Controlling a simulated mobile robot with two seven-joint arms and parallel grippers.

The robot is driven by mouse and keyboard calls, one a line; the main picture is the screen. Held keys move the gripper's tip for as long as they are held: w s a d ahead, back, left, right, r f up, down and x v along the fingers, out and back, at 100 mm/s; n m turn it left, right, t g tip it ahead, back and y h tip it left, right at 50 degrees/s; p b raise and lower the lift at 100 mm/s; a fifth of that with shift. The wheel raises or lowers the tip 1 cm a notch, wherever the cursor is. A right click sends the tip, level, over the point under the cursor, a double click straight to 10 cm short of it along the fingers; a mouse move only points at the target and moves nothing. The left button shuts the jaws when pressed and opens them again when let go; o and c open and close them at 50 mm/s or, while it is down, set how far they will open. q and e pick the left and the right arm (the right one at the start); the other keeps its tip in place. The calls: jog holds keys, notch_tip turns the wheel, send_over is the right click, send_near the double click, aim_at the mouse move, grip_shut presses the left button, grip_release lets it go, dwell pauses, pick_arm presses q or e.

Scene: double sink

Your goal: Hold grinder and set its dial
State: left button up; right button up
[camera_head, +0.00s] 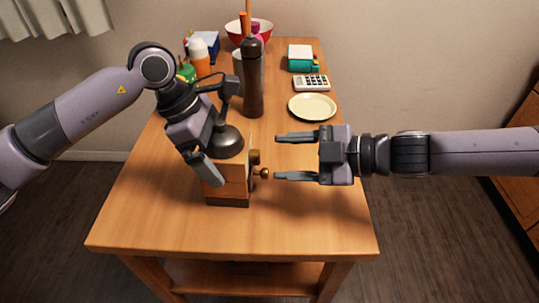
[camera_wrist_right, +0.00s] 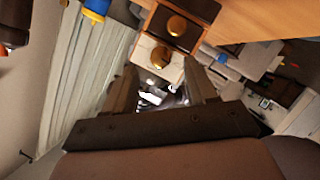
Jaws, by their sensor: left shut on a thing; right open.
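The grinder has a wooden box body (camera_head: 228,188) and a dark domed top (camera_head: 226,141), and stands upright near the middle of the table. On its right side are a wooden knob (camera_head: 254,157) and a small brass knob (camera_head: 264,173); I cannot tell for sure which is the dial. In the right wrist view two round brass-coloured pieces show, one upper (camera_wrist_right: 177,25) and one lower (camera_wrist_right: 160,56). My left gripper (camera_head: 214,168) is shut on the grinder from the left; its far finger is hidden. My right gripper (camera_head: 276,157) is open and empty, its fingertips just right of the knobs.
A red bowl (camera_head: 262,28) is at the far end. The table's front is clear.

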aim_at(255, 158)
pick_arm(q)
jog(key=shift+r, duration=0.1)
pick_arm(e)
jog(key=shift+x, duration=2)
grip_shut()
